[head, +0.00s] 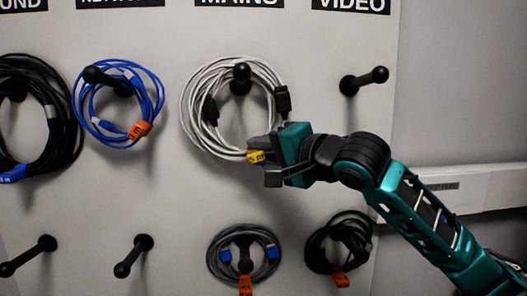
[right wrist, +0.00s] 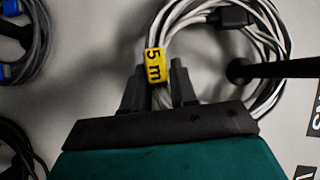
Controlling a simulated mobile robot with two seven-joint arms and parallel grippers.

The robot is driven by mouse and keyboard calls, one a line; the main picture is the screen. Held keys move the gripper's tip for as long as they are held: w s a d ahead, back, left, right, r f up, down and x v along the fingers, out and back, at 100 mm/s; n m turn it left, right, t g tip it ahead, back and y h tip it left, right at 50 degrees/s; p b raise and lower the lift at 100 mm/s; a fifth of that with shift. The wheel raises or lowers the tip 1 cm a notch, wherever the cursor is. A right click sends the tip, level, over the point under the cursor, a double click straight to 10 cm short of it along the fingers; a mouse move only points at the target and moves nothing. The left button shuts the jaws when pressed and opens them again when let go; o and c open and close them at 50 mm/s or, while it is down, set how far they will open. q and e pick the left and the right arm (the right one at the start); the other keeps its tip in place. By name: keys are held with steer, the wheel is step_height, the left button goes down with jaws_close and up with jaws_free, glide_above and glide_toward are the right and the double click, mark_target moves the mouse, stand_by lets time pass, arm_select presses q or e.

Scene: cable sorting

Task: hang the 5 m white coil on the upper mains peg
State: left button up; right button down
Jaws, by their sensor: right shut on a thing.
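The white coil (head: 190,100) with a yellow 5 m tag (head: 256,156) hangs against the board under the MAINS label. The upper mains peg (head: 241,72) shows inside the coil's ring, its knob in front of the upper strands. In the right wrist view the peg (right wrist: 290,69) also stands through the ring of the coil (right wrist: 180,15). I cannot tell whether the strands rest on it. My right gripper (head: 264,150) is shut on the coil's lower right strands, beside the tag (right wrist: 154,67). My left gripper is not in view.
A blue coil (head: 80,105) and a black coil (head: 65,125) hang to the left. The upper video peg (head: 365,80) is bare, as are two lower left pegs. A grey coil (head: 215,255) and a dark coil (head: 318,250) hang below. A wall ledge (head: 450,190) is at right.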

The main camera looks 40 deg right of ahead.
steer(key=c, duration=1.1)
jaws_free()
steer(key=o, duration=0.3)
steer(key=shift+f, duration=0.1)
steer(key=s+r+b, duration=0.1)
steer(key=s+b, duration=0.5)
steer(key=s, duration=0.7)
steer(key=shift+d+r, duration=0.3)
steer(key=shift+d, duration=0.15)
